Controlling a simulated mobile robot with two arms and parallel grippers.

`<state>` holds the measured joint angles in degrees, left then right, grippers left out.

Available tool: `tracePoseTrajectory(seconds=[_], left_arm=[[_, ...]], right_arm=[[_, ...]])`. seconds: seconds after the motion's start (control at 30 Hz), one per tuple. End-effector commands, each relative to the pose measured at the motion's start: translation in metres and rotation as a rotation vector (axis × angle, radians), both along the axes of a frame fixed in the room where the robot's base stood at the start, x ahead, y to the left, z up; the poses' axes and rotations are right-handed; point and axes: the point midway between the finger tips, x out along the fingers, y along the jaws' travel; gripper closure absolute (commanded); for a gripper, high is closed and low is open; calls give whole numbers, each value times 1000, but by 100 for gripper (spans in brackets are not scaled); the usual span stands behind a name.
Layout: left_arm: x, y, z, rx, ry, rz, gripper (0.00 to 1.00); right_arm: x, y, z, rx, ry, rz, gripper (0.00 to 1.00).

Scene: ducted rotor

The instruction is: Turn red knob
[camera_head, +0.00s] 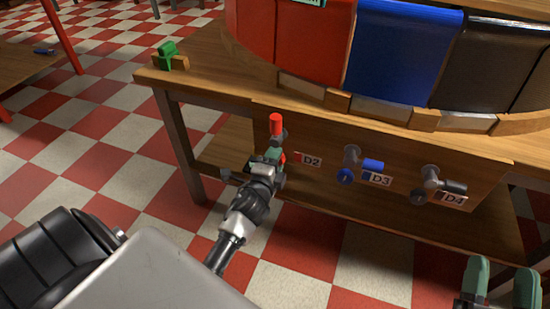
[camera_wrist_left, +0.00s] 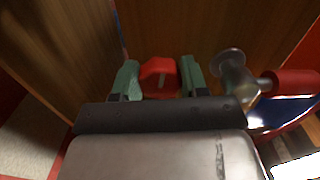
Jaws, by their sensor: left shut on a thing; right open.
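The red knob (camera_wrist_left: 158,70) sits between the two green fingers of my left gripper (camera_wrist_left: 160,82) in the left wrist view. My left gripper is shut on it. In the head view my left gripper (camera_head: 268,158) is at the front panel beside the D2 label (camera_head: 308,160), and only a small red part of the knob (camera_head: 283,158) shows. A grey valve with a red handle (camera_head: 276,123) stands just above the gripper; this handle also shows in the left wrist view (camera_wrist_left: 292,82). My right gripper (camera_head: 498,287) is open and empty at the lower right.
The wooden panel also carries a blue-handled valve (camera_head: 372,165) at D3 and a dark-handled valve (camera_head: 453,186) at D4. A green block (camera_head: 173,58) is on the table corner. Red, blue and dark curved panels (camera_head: 400,50) stand on the tabletop (camera_head: 205,75).

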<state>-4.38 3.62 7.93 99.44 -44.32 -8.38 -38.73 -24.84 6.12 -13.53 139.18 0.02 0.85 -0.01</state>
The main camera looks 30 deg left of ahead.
Motion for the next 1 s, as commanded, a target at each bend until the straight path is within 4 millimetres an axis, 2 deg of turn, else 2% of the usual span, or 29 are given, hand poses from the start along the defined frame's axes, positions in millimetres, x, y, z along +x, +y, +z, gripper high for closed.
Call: tracePoseTrajectory(seconds=[0.33,0.9,0.93,1.0], left_arm=[[0,0,0,-142,-34,0,80],[0,0,-1,-167,-40,0,80],[0,0,-1,-167,-40,0,52],[0,0,-1,-167,-40,0,41]], right_arm=[[5,-1,-13,-33,116,-7,41],[6,-2,-16,-39,138,-9,41],[6,-2,-16,-39,138,-9,41],[6,-2,-16,-39,137,-10,41]])
